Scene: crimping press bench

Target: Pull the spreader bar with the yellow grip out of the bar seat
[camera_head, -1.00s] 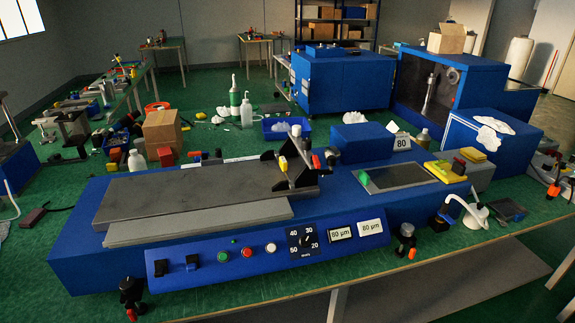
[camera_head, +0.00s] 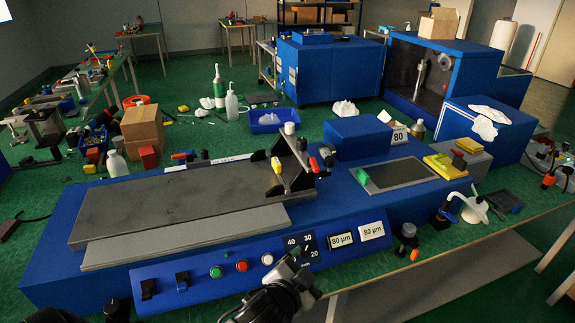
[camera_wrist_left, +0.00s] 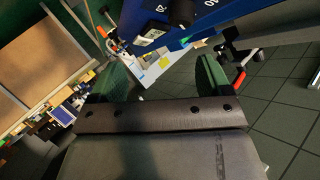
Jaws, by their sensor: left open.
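The yellow grip (camera_head: 277,164) stands at the near side of the black bracketed seat (camera_head: 272,181) on top of the blue press. A thin bar (camera_head: 290,160) crosses between the black brackets there. How deep it sits cannot be told. A red grip (camera_head: 314,164) is just right of it. My left gripper (camera_head: 300,258) is low in front of the press panel, well below and apart from the yellow grip. The left wrist view shows it open, with its two dark green fingers apart (camera_wrist_left: 165,78) and nothing between them. My right gripper is not in view.
The blue press (camera_head: 75,262) carries a long grey bed (camera_head: 180,208). Its front panel has buttons and a dial (camera_head: 302,247) beside my gripper. A white-capped post (camera_head: 290,130) and dark knobs crowd the seat. A blue tray (camera_head: 268,122) lies behind.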

